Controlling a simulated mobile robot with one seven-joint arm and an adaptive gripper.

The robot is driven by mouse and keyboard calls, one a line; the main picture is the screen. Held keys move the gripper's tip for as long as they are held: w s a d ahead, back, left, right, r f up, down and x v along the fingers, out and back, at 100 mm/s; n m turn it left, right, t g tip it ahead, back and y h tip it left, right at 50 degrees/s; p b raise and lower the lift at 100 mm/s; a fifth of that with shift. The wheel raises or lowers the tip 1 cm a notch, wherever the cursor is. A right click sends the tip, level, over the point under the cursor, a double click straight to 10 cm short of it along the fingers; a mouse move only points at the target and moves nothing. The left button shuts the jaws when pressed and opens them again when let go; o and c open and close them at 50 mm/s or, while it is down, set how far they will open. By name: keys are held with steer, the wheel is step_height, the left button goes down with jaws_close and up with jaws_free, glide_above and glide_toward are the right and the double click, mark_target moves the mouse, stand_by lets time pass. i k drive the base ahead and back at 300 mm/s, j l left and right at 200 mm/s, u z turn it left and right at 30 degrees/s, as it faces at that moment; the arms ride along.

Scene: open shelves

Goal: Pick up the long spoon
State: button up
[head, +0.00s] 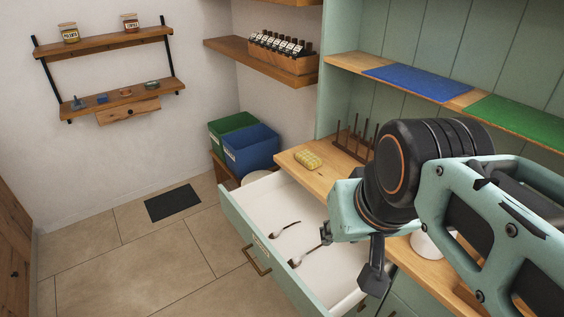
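Two dark spoons lie in the open white drawer (262,205). The upper spoon (286,228) lies fully in view, with its bowl to the lower left. The lower spoon (307,253) runs up toward my gripper, and its far end may be hidden there. It looks somewhat longer, but I cannot be sure which is the long one. My gripper (350,258) hangs over the right part of the drawer, with its dark fingers spread apart and nothing seen between them. It is to the right of both spoons. My arm hides the drawer's right end.
A wooden counter (328,181) with a yellow sponge (307,159) and a peg rack (352,143) is behind the drawer. A blue bin (250,148) and a green bin (227,125) stand to the left. The floor ahead of the drawer is clear except for a dark mat (173,203).

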mark_target(294, 263)
steer(key=k+z, duration=0.1)
steer(key=z, duration=1.15)
steer(key=i+j, duration=0.1)
steer(key=j, duration=0.65)
steer(key=i+j+z, duration=0.15)
steer(key=j, duration=0.6)
steer(key=k, duration=0.05)
